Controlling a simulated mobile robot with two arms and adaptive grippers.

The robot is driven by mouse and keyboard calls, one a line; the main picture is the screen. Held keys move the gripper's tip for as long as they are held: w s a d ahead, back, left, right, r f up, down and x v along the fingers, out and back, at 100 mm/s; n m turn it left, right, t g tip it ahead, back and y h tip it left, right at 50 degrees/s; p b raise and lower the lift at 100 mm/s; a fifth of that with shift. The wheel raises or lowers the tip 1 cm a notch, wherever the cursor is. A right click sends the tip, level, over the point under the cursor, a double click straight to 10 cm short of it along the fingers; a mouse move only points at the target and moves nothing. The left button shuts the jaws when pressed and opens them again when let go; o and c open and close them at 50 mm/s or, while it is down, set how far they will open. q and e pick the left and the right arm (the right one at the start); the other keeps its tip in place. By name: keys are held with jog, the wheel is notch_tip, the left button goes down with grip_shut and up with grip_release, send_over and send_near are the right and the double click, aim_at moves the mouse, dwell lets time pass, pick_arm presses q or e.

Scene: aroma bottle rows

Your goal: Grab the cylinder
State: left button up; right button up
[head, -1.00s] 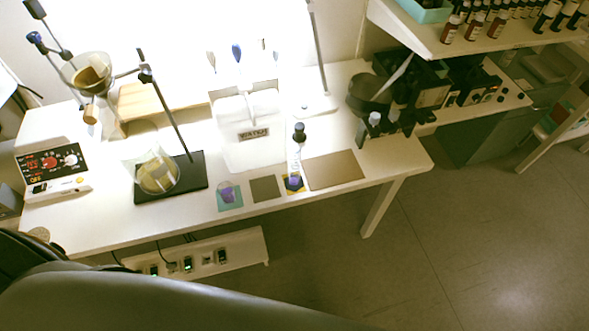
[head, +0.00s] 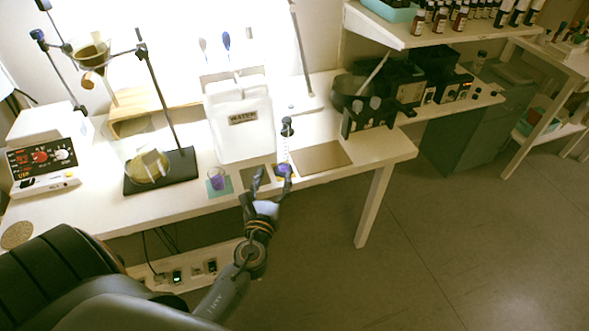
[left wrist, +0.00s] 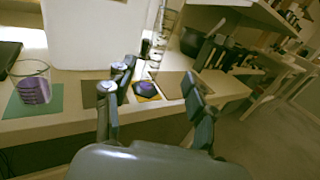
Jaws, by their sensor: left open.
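The clear, slim cylinder (head: 284,150) stands upright near the table's front edge. Its purple-blue foot rests on a small yellow mat, and my gripper partly covers that area in the head view. In the left wrist view the dark hexagonal foot (left wrist: 146,89) shows between my fingers, and the clear tube (left wrist: 163,22) rises behind it. My left gripper (head: 273,177) is open at the table's front edge, in front of the cylinder. Its fingers (left wrist: 158,78) frame the foot from both sides in the left wrist view; contact cannot be told. My right gripper is not in view.
A beaker with purple liquid (head: 217,181) stands on a teal mat to the left. A white water container (head: 240,130) stands behind. A tan mat (head: 320,157) lies bare to the right. A ring stand (head: 160,172) with flask stands farther left.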

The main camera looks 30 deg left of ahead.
aim_at(281, 150)
pick_arm(q)
jog(key=p+x, duration=0.1)
jog(key=x, duration=0.7)
jog(key=shift+w+a, duration=0.15)
jog(key=shift+w, duration=0.05)
jog(key=shift+f+b+x, duration=0.25)
jog(key=shift+x, duration=1.1)
jog(key=shift+f+b+x, duration=0.2)
jog(key=shift+f+x, duration=0.05)
jog(key=shift+x, duration=1.1)
grip_shut()
